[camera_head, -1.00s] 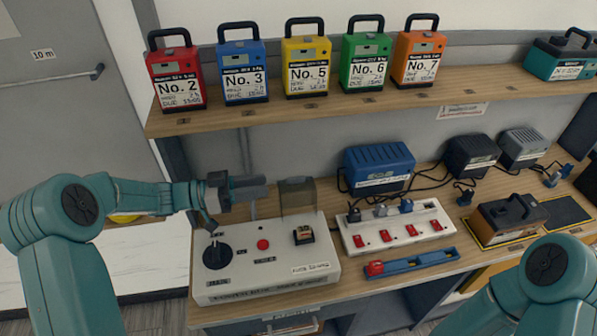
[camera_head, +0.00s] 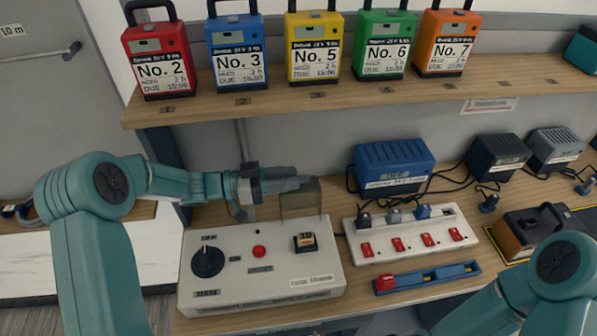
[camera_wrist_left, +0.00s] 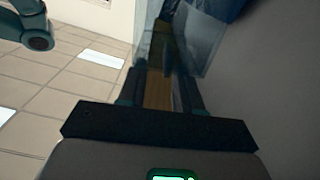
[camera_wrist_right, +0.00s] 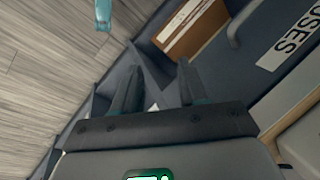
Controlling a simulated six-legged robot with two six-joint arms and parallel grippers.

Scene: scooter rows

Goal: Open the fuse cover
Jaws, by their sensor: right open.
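The grey control box (camera_head: 215,284) stands on the bench with a black knob, a red button and a small fuse holder (camera_head: 305,242) on top. The fuse cover (camera_head: 303,202), a smoky see-through flap, stands raised at the box's back edge behind the fuse holder. My left gripper (camera_head: 296,183) is at the cover's upper part, fingers pointing right; whether it touches cannot be told. In the left wrist view its fingers are apart, and a see-through panel (camera_wrist_left: 192,45) shows close ahead. My right gripper (camera_wrist_right: 158,85) is open and empty, beside the bench front.
A power strip (camera_head: 440,238) with red switches and a blue tray (camera_head: 428,280) lie right of the box. A blue charger (camera_head: 395,165) stands behind. A shelf (camera_head: 400,91) of numbered battery packs runs above my left gripper.

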